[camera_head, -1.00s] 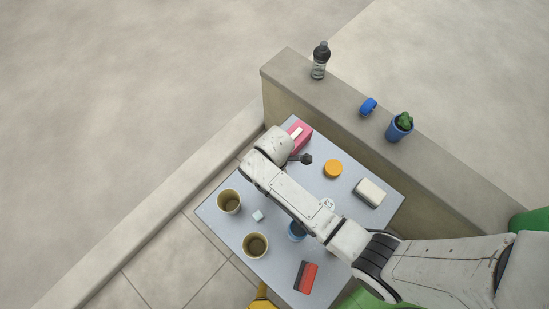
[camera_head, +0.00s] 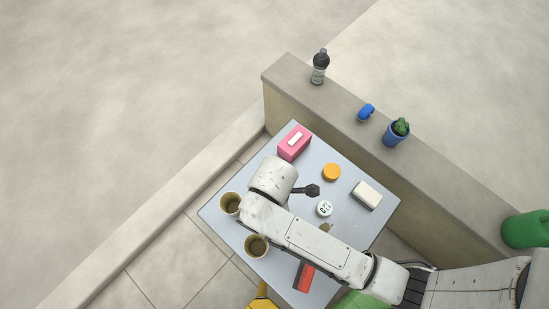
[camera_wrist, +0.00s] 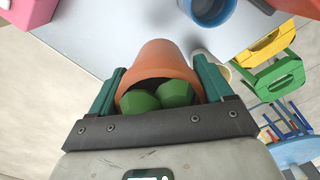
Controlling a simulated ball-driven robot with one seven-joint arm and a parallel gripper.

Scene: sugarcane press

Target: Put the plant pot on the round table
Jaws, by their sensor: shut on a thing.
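The plant pot (camera_wrist: 163,58) is terracotta, with green leaves at its near opening. In the wrist view it lies between the two green fingers of my gripper (camera_wrist: 159,68), which is shut on it. The pot appears tilted, above the grey table (camera_wrist: 100,30). In the head view my arm hides the pot and the gripper's fingers. A light-blue rounded surface (camera_wrist: 297,151) shows at the lower right of the wrist view, below the table's level; it may be the round table, cut off by the frame edge.
On the grey table (camera_head: 345,228) are a pink box (camera_head: 294,142), an orange disc (camera_head: 331,172), a white block (camera_head: 367,195), a red-black block (camera_head: 304,277) and two cups (camera_head: 256,246) (camera_head: 230,203). Green and yellow stools (camera_wrist: 267,78) stand beside it. A low wall (camera_head: 430,185) runs behind.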

